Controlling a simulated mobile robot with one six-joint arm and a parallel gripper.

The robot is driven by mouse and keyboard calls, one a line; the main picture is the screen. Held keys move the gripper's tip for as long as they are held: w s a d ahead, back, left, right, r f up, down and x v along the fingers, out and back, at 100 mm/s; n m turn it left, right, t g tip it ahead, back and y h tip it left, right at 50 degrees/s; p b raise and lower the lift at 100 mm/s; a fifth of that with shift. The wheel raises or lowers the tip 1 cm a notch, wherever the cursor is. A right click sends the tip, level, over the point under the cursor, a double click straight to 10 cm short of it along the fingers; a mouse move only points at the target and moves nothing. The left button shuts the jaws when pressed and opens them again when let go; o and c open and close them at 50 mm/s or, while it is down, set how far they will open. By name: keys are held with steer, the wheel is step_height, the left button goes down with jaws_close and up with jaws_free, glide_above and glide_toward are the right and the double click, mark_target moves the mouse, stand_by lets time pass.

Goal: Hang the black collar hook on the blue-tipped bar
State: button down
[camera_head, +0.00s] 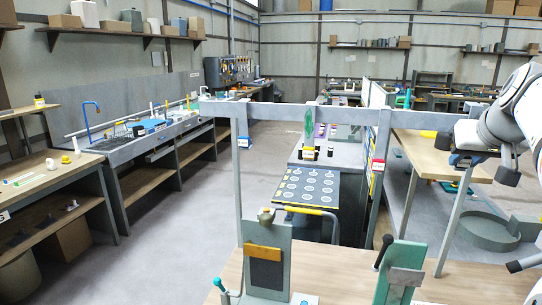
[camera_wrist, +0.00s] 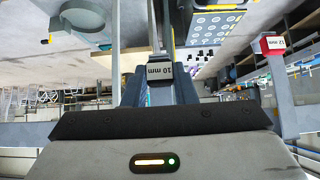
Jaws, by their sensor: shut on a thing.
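My gripper (camera_head: 463,158) is at the right in the head view, beside the right end of the grey frame's top beam. In the wrist view its dark fingers (camera_wrist: 158,95) are shut on a dark collar (camera_wrist: 160,71) marked "10 mm", the black collar hook. A thin grey rod runs from the collar toward the top of that view; the hook's far end is unclear. In the head view, a blue-and-white tip (camera_head: 243,142) shows at the frame's left post, apparently the blue-tipped bar's end. My gripper is well to its right.
A red-and-white tip (camera_head: 377,165) is at the frame's right post; the wrist view shows a red "12 mm" tip (camera_wrist: 272,43). The frame's top beam (camera_head: 300,112) spans between. Upright fixtures (camera_head: 268,265) stand on the wooden table in front. The left floor is clear.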

steer(key=w+p, duration=0.1)
steer(key=w, duration=0.1)
steer(key=w+d+p, duration=0.1)
steer(key=w, duration=0.1)
steer(key=shift+w+r, duration=0.1)
steer(key=shift+w, duration=0.1)
step_height(320, 180, down, 2)
steer(key=shift+f+b, duration=0.1)
steer(key=shift+b, duration=0.7)
steer(key=shift+s+a+f, duration=0.1)
steer(key=shift+s+f, duration=0.15)
steer(key=shift+f, duration=0.05)
steer(key=shift+r, duration=0.1)
